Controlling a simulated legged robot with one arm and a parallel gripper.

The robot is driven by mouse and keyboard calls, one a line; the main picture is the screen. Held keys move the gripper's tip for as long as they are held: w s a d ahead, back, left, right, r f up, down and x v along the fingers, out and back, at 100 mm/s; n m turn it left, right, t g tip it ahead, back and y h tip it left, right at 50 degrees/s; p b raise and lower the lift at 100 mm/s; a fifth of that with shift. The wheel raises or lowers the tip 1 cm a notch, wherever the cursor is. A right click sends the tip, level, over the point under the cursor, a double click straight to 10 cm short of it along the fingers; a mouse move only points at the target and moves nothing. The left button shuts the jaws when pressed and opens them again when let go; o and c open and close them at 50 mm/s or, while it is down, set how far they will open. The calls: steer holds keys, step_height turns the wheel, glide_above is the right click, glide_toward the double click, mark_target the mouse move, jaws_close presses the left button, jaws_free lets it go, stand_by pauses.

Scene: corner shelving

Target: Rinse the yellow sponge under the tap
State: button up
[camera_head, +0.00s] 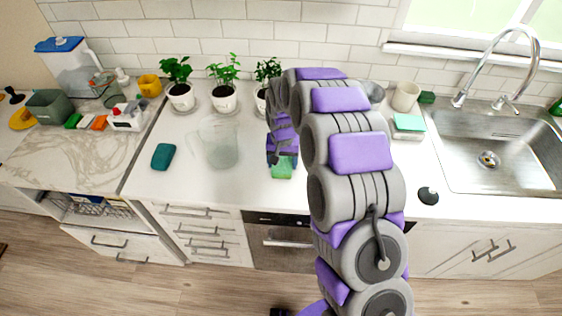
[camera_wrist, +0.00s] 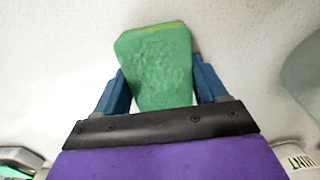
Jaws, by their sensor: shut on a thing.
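My gripper (camera_wrist: 160,82) is shut on a green sponge (camera_wrist: 158,60), with one blue finger against each side. The sponge has a yellowish-green strip along its far edge. In the head view the green sponge (camera_head: 282,170) shows below my gripper (camera_head: 283,155), over the counter's middle; I cannot tell if it touches the counter. No plainly yellow sponge is in view. The curved chrome tap (camera_head: 518,33) stands behind the steel sink (camera_head: 465,165) at the right, well apart from my gripper. I cannot see any water running.
A glass pitcher (camera_head: 217,145) and a teal sponge-like block (camera_head: 163,156) stand left of my gripper. Potted plants (camera_head: 223,98) line the wall. A teal-topped box (camera_head: 409,124) and a black round item (camera_head: 428,195) lie near the sink. The front counter between pitcher and block is clear.

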mark_target(284, 161)
steer(key=shift+d, duration=0.75)
steer(key=o, duration=0.9)
steer(key=shift+o, duration=1.4)
steer(key=shift+a+f, duration=0.15)
steer(key=shift+a, duration=0.6)
steer(key=shift+d, duration=0.5)
steer(key=shift+a, duration=0.1)
steer(key=shift+a+r, duration=0.2)
steer(key=shift+r, duration=0.4)
step_height(284, 161, up, 11)
steer(key=p, duration=0.2)
steer(key=shift+d+r, duration=0.1)
steer(key=shift+r, duration=0.1)
